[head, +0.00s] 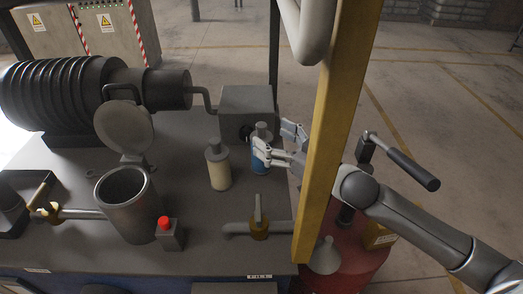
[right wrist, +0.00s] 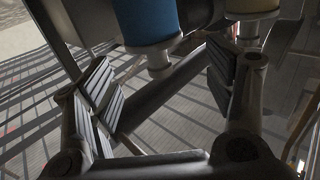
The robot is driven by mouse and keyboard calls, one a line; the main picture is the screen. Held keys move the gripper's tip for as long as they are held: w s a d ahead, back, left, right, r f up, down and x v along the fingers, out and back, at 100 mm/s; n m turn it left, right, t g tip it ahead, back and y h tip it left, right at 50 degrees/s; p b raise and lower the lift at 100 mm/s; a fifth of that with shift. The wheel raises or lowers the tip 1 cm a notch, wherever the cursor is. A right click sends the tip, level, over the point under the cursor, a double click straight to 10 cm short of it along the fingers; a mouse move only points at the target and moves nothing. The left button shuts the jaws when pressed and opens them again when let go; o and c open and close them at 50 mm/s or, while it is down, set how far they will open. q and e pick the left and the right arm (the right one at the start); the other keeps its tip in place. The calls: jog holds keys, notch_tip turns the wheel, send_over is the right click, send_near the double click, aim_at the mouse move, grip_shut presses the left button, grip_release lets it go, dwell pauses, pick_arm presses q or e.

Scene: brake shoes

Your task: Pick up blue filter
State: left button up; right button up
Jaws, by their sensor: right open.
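The blue filter (head: 262,155) stands upright on the grey bench in front of a grey box. In the right wrist view the blue filter (right wrist: 147,22) shows at the top with its grey end below the blue body. My right gripper (head: 268,143) is open around or close beside the filter in the head view; one finger overlaps it. In the right wrist view my right gripper (right wrist: 160,95) has its ridged fingers apart with nothing clamped between them. I cannot tell whether a finger touches the filter. My left gripper is not in view.
A cream filter (head: 218,170) stands left of the blue one and also shows in the wrist view (right wrist: 250,6). An open grey pot (head: 127,190), a red button (head: 164,223) and a valve (head: 258,222) are on the bench. A yellow post (head: 340,120) rises beside my right arm.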

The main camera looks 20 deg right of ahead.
aim_at(265, 132)
jog(key=shift+p+x, duration=0.45)
jog(key=shift+x, duration=1.85)
jog(key=shift+d, duration=0.1)
jog(key=c, duration=1.6)
